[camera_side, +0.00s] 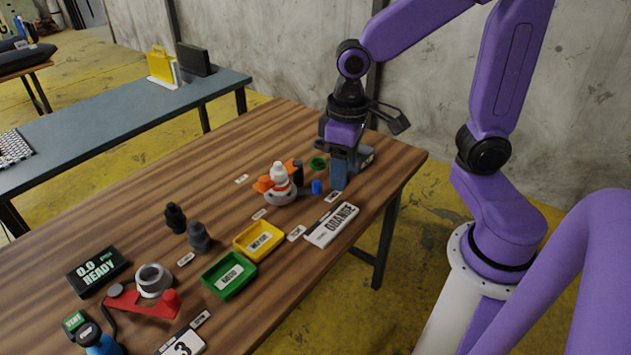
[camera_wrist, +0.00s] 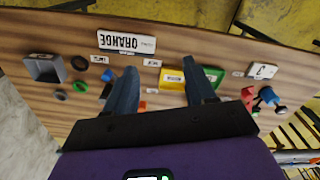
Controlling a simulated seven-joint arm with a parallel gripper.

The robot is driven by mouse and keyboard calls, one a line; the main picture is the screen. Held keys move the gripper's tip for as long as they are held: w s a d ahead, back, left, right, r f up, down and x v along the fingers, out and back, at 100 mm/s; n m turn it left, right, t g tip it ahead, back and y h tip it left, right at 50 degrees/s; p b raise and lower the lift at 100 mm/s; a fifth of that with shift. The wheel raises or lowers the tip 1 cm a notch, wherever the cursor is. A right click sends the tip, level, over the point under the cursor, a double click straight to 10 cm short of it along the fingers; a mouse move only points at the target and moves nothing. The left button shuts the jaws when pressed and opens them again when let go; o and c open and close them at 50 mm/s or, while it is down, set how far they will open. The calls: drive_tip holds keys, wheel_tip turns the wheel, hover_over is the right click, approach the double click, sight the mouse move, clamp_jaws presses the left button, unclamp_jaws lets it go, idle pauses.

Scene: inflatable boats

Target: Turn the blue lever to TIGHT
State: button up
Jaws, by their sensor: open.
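A small blue piece (camera_side: 317,187) stands on the wooden table just left of my gripper in the side view; its shape is too small to tell if it is the lever. A bigger blue body with a black top (camera_side: 101,341) is cut by the lower left edge of that view. My gripper (camera_side: 340,178) points down low over the table's far right part, between the blue piece and a grey bin. In the wrist view its two fingers (camera_wrist: 160,72) are wide apart with nothing held between them. I cannot read a TIGHT mark.
A white and orange fitting (camera_side: 281,183) stands left of my gripper. The ORANGE sign (camera_side: 332,225), yellow tray (camera_side: 258,240) and green tray (camera_side: 229,275) line the near side. Dark fittings (camera_side: 199,236), a display (camera_side: 98,270) and a red-armed part (camera_side: 145,302) lie further left.

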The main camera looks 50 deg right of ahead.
drive_tip(key=w+d+f+m, duration=0.2)
drive_tip(key=w+d+m, duration=0.4)
drive_tip(key=w, duration=0.4)
drive_tip(key=m, duration=0.8)
hover_over(317, 183)
wheel_tip(317, 183, down, 3)
wheel_tip(317, 183, down, 16)
drive_tip(key=shift+w+f, duration=0.1)
drive_tip(key=shift+f, duration=0.05)
clamp_jaws()
